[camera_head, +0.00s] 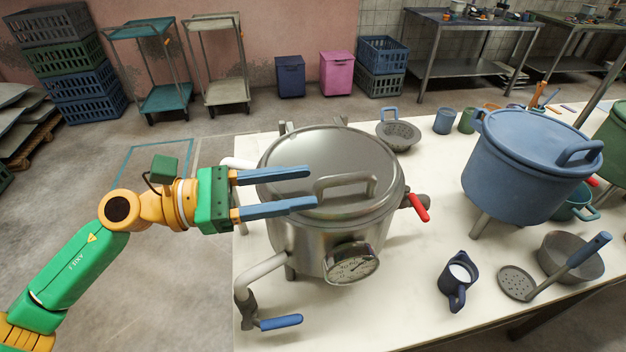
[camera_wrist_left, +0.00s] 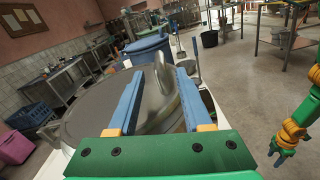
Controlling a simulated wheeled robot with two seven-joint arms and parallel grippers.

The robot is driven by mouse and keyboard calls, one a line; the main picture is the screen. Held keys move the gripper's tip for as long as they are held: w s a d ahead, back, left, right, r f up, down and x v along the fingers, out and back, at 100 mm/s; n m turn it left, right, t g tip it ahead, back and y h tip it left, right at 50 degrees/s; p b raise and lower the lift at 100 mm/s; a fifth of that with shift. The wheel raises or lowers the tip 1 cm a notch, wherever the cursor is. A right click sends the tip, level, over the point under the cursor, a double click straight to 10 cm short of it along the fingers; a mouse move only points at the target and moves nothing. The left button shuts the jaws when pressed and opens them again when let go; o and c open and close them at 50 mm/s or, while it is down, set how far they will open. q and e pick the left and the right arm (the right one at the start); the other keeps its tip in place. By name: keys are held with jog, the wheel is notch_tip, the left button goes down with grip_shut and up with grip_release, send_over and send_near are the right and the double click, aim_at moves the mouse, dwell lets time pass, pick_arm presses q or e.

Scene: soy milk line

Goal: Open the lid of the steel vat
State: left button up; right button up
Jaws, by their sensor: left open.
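The steel vat (camera_head: 315,242) stands on the white table. Its lid (camera_head: 310,150) is closed on top, with a steel loop handle (camera_head: 345,185) on the side toward me. My left gripper (camera_head: 312,188) is open, reaching over the vat's left side. Its two blue fingertips are just left of the handle. In the left wrist view the handle (camera_wrist_left: 164,88) appears between the two fingers (camera_wrist_left: 160,74); I cannot tell whether they touch it. My right gripper (camera_wrist_left: 283,156) shows small at the right edge of the left wrist view, away from the vat.
A red-handled valve (camera_head: 419,207), a dial gauge (camera_head: 352,264) and a blue-handled tap (camera_head: 280,322) stick out from the vat. A blue pot (camera_head: 520,175) stands to the right. A dark jug (camera_head: 457,280), a skimmer (camera_head: 517,283) and a colander (camera_head: 398,135) are nearby.

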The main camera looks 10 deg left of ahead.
aim_at(332, 177)
pick_arm(q)
jog(key=x, duration=0.1)
jog(key=p+x, duration=0.1)
jog(key=x, duration=0.1)
jog(key=p+x, duration=0.1)
jog(key=x, duration=0.1)
jog(key=shift+w+r, duration=0.1)
jog(key=shift+r, duration=0.25)
jog(key=shift+d+f, duration=0.1)
jog(key=shift+d, duration=0.05)
jog(key=shift+f, duration=0.15)
pick_arm(e)
jog(key=r, duration=0.3)
jog(key=shift+d+r, duration=0.3)
jog(key=shift+d, duration=0.1)
pick_arm(q)
grip_shut()
pick_arm(e)
jog(key=shift+a, duration=0.1)
